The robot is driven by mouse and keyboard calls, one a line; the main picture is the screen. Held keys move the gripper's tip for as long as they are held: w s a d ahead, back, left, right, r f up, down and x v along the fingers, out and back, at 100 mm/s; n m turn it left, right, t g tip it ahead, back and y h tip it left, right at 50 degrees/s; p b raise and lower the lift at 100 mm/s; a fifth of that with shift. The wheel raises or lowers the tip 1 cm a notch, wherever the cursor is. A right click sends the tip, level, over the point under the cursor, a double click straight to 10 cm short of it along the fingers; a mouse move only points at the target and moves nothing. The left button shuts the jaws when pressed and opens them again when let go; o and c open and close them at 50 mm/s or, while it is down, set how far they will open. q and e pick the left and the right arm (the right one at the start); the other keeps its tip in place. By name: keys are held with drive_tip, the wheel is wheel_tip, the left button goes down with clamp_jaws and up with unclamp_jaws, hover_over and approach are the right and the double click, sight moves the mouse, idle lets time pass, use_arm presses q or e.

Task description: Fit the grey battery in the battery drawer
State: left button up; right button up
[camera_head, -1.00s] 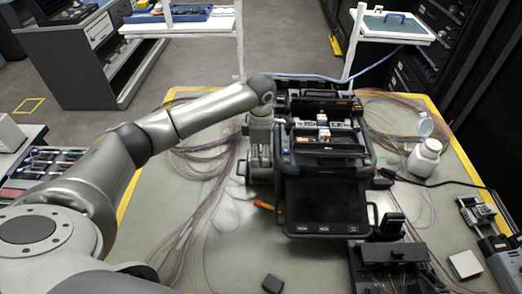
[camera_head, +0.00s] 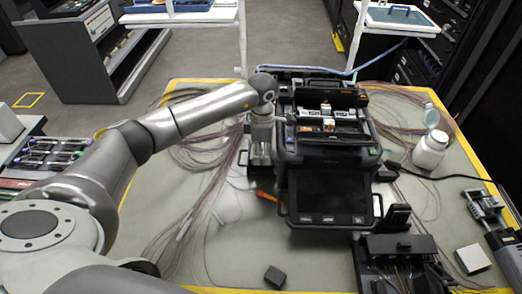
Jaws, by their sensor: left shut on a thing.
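The black fusion splicer (camera_head: 330,152) stands on the work mat with its screen (camera_head: 330,200) facing front. My left gripper (camera_head: 260,158) points down at the splicer's left side, close against it. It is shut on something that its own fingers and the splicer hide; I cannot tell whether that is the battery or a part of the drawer. A dark bracket-like part shows low beside the fingers, perhaps the battery drawer, but this is unclear. A dark grey block (camera_head: 274,277) lies alone at the mat's front.
A white bottle (camera_head: 430,152) with its lid open stands right of the splicer. A black device (camera_head: 398,250), a light grey block (camera_head: 472,259) and a grey tool (camera_head: 483,204) are at the front right. Loose fibres spread on both sides. The front left mat is mostly clear.

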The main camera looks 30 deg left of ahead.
sight(262, 153)
use_arm(q)
drive_tip(key=shift+s+d+f, duration=0.25)
drive_tip(key=shift+s+f, duration=0.15)
drive_tip(key=shift+f, duration=0.15)
drive_tip(key=o, duration=1.5)
drive_tip(key=shift+c, duration=0.2)
wheel_tip(262, 153, up, 13)
drive_tip(key=shift+w+a, duration=0.25)
